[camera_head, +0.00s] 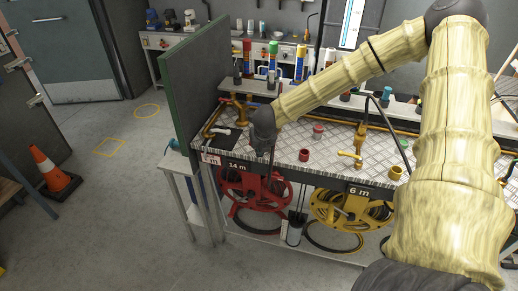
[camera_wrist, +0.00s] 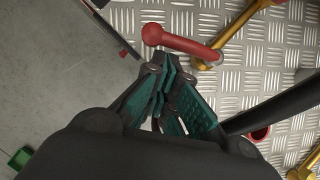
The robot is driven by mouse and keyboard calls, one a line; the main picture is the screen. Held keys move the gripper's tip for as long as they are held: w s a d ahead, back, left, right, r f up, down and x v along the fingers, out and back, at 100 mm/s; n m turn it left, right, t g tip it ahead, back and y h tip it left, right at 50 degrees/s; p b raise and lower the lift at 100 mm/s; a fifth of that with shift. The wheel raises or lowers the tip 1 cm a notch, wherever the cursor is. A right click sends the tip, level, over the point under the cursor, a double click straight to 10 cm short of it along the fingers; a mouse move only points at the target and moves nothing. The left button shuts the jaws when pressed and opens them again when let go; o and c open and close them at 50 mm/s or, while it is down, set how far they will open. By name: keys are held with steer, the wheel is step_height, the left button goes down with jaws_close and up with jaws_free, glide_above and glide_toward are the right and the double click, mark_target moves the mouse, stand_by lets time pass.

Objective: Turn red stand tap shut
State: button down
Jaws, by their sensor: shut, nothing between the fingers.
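The red tap lever (camera_wrist: 185,43) shows in the wrist view, with a round red knob (camera_wrist: 152,35) at its left end. Its right end meets a brass pipe (camera_wrist: 240,30). My gripper (camera_wrist: 162,66) is shut and empty, its tips just below the lever near the knob. I cannot tell whether they touch it. In the head view my gripper (camera_head: 262,153) is at the bench's front edge above the red hose reel (camera_head: 252,187), and the red lever is not clearly seen there.
The metal tread-plate bench (camera_head: 325,155) carries a white-levered tap (camera_head: 220,131), a yellow-levered tap (camera_head: 350,155) and a red cup (camera_head: 304,155). A green-edged panel (camera_head: 190,80) stands at the bench's left end. A yellow reel (camera_head: 350,208) hangs below.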

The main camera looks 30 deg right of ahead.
steer(key=shift+w+a+m+b, duration=0.1)
steer(key=shift+w+m+b, duration=0.3)
steer(key=shift+m+b, duration=0.35)
steer(key=shift+w+m+g+h+b, duration=0.5)
steer(key=shift+w+m+b, duration=0.3)
steer(key=shift+m+b, duration=0.4)
steer(key=shift+w+m+g+h+b, duration=0.3)
steer(key=shift+w+m+h+b, duration=0.4)
steer(key=shift+m+b, duration=0.45)
steer(key=shift+w, duration=0.1)
steer(key=s+a, duration=0.1)
steer(key=s+a+f+b, duration=0.1)
steer(key=shift+a, duration=0.35)
steer(key=b+v, duration=0.2)
steer(key=v, duration=0.8)
steer(key=shift+s, duration=0.45)
